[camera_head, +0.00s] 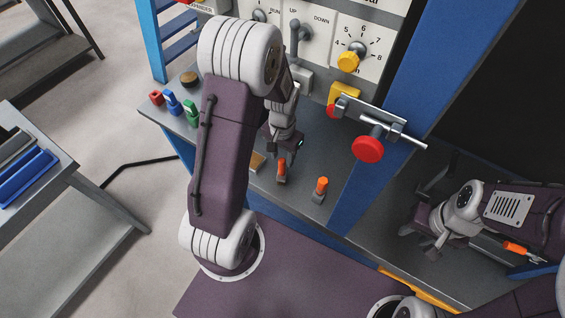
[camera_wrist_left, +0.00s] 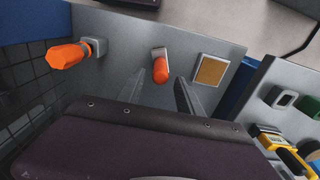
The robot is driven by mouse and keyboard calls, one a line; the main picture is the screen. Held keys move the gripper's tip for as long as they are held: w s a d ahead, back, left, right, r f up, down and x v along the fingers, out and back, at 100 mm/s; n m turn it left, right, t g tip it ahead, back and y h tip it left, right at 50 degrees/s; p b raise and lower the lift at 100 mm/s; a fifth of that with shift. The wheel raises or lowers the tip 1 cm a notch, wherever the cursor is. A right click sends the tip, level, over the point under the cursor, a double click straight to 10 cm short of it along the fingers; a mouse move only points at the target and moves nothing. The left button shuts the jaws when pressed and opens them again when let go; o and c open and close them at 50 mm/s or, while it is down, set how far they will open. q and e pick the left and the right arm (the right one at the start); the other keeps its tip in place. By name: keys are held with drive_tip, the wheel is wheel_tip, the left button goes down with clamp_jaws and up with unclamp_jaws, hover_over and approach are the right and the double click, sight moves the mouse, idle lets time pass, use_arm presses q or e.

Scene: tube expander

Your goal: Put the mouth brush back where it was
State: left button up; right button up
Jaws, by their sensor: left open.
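Two orange-handled brushes stand in grey holders at the bench's front edge. Which is the mouth brush I cannot tell. The left one (camera_head: 281,168) is just below my left gripper (camera_head: 287,147); the right one (camera_head: 321,187) stands to its right. In the left wrist view, one orange handle (camera_wrist_left: 160,70) appears between the two fingers of my open left gripper (camera_wrist_left: 161,90), with gaps at both sides. The other orange handle (camera_wrist_left: 68,55) is at the left in its holder. My right gripper (camera_head: 424,236) is at the right, with fingers apart and nothing visible between them.
A tan square pad (camera_wrist_left: 211,70) lies beside the holders. Red, blue and green pieces (camera_head: 191,111) stand at the bench's left. The machine panel (camera_head: 330,45) and a red-knobbed clamp (camera_head: 367,148) stand behind. Another orange-ended item (camera_head: 516,248) lies by my right arm.

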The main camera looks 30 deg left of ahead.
use_arm(q)
wheel_tip(320, 180, up, 5)
drive_tip(key=shift+r+p, duration=0.15)
drive_tip(key=shift+p, duration=0.2)
drive_tip(key=s+d+r+n+t+p, duration=0.1)
drive_tip(key=s+d+r+p, duration=0.3)
drive_tip(key=s, duration=0.4)
drive_tip(key=shift+s+d+r+p, duration=0.3)
drive_tip(key=shift+d+r, duration=0.15)
drive_tip(key=shift+r, duration=0.95)
